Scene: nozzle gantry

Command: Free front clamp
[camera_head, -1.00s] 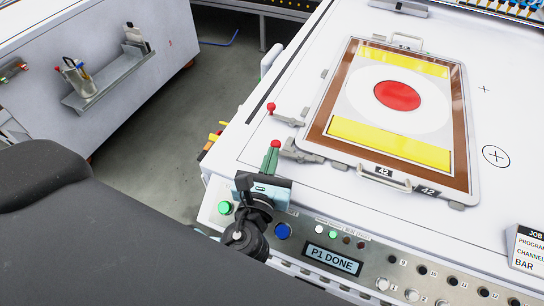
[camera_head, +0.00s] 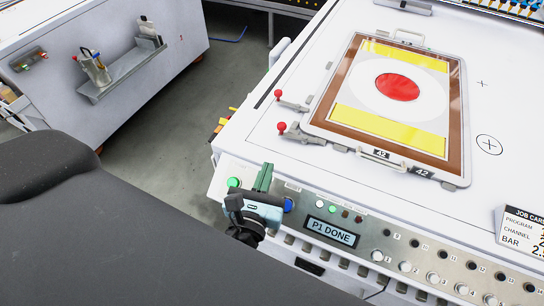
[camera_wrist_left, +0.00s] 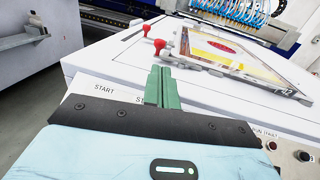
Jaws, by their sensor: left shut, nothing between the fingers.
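The front clamp (camera_head: 303,136) is a grey lever with a red knob, at the near left corner of the framed screen (camera_head: 352,75). Its knob points left, away from the frame; I cannot tell whether its tip presses on the frame. The rear clamp (camera_head: 297,105) sits farther back along the left edge. My left gripper (camera_head: 264,177), with green fingers, is shut and empty over the control panel's left end, apart from the clamp and nearer me. In the left wrist view the green fingers (camera_wrist_left: 162,86) are together, with the front clamp's red knob (camera_wrist_left: 159,45) beyond them. My right gripper is out of view.
The control panel (camera_head: 390,234) along the table's front has a green button (camera_head: 234,183), a blue button (camera_head: 288,205) and a display (camera_head: 331,231) reading "P1 DONE". A job card (camera_head: 523,232) stands at the right. The white table (camera_head: 250,140) is clear left of the clamps.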

